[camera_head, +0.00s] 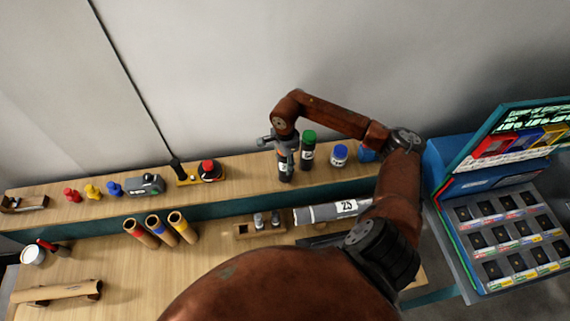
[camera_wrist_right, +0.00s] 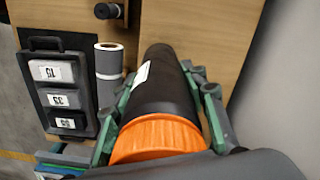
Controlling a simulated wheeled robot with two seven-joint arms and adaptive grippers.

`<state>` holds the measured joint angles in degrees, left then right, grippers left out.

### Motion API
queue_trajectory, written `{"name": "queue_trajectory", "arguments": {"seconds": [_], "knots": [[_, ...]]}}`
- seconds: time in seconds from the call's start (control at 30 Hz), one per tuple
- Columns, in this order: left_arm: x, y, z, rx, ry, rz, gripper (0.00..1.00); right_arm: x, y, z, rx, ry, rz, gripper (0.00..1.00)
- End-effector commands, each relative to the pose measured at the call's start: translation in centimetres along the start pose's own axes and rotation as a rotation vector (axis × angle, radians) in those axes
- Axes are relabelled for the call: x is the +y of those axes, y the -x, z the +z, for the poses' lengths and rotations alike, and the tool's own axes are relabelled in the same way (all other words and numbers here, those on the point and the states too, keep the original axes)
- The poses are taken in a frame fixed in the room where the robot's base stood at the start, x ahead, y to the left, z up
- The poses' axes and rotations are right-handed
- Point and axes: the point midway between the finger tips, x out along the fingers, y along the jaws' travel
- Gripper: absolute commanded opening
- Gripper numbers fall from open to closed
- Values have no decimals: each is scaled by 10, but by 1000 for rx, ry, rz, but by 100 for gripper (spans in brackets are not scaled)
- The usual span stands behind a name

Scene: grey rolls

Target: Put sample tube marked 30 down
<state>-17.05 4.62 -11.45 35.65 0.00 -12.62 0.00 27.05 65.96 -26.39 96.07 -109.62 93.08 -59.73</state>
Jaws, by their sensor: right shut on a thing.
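My right gripper (camera_head: 285,150) is over the raised back shelf, shut on a dark tube (camera_head: 284,172) with a white label. In the right wrist view the fingers (camera_wrist_right: 165,112) close around this black tube (camera_wrist_right: 163,92), whose orange cap (camera_wrist_right: 158,137) faces the camera. Its number cannot be read. The tube looks roughly upright, left of a green-capped dark tube (camera_head: 308,150). Whether its lower end touches the shelf (camera_head: 240,170) cannot be told. My left gripper is not in view.
A red-topped item (camera_head: 209,171) is to the left. A grey labelled roll (camera_head: 325,211) and a wooden block (camera_head: 245,231) are on the lower table. A blue display case (camera_head: 465,180) stands at right.

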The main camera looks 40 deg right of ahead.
Motion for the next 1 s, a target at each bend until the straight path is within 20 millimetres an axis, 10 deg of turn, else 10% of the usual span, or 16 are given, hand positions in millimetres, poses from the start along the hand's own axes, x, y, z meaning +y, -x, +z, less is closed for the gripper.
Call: {"name": "queue_trajectory", "arguments": {"seconds": [0.57,0.6,1.0], "knots": [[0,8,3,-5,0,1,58,0,-21,1,0,1,-2,13],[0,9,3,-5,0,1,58,0,-20,1,-1,1,-1,42],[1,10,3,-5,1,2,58,0,-19,1,0,0,-1,57]]}}
